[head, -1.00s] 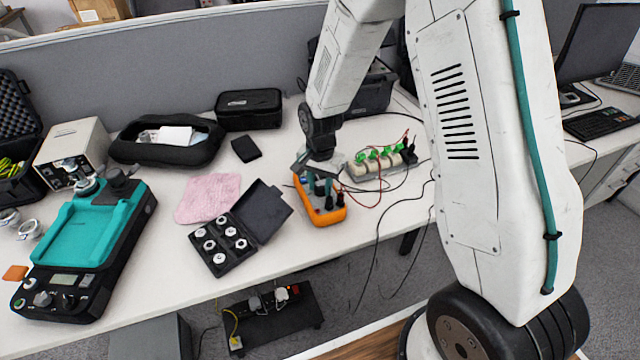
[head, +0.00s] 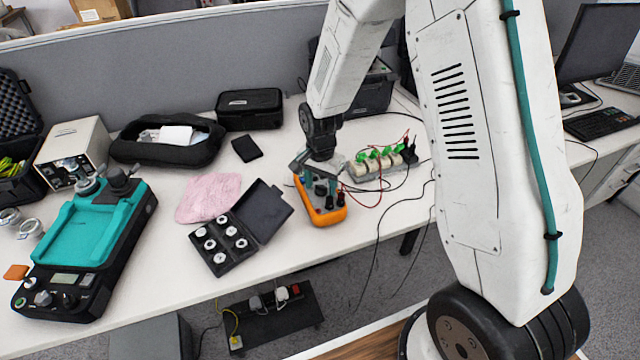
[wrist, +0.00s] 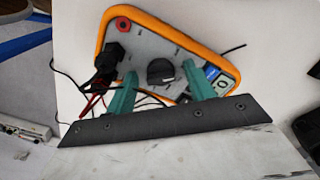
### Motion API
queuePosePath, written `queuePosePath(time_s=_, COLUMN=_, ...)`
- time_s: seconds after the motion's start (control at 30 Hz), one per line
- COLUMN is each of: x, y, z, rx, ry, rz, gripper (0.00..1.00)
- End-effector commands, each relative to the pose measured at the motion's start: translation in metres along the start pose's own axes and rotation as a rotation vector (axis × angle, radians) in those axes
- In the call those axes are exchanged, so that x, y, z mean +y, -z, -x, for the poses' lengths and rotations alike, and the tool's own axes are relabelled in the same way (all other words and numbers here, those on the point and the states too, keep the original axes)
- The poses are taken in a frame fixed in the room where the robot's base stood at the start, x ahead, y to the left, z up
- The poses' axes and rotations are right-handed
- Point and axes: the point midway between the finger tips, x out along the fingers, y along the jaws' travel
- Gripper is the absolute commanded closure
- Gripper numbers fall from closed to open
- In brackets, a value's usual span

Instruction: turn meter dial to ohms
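The orange-rimmed meter (head: 328,216) lies on the white table below my gripper. In the wrist view the meter (wrist: 190,38) shows a grey face with a black dial (wrist: 160,71) near its middle, a red jack at its upper left and black plugs at its left. My gripper (wrist: 160,86) has two teal fingers spread apart, one on each side of the dial, with a visible gap to it. In the head view my gripper (head: 318,182) points down over the meter and partly hides its face. The dial's setting is too small to read.
A power strip with green-lit plugs (head: 378,163) and loose red and black leads lie right of the meter. An open black case of round weights (head: 226,240) and a pink cloth (head: 208,198) lie left. A teal shaker (head: 85,225) stands farther left.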

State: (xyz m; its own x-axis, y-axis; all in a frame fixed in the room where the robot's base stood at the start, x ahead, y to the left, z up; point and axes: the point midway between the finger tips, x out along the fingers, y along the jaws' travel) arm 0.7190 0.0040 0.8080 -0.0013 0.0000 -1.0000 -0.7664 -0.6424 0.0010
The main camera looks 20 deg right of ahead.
Motion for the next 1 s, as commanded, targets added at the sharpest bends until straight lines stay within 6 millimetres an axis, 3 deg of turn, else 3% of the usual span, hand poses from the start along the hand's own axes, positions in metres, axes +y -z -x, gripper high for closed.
queuePosePath(time_s=0.17, x=-0.001, y=0.001, z=0.006, rx=0.002, ry=0.002, rz=0.0, gripper=0.46)
queuePosePath(time_s=0.6, x=-0.001, y=0.0, z=0.072, rx=0.001, ry=0.001, rz=0.001, gripper=0.46)
queuePosePath(time_s=1.0, x=0.0, y=0.0, z=0.078, rx=0.0, ry=0.0, rz=-0.001, gripper=0.46)
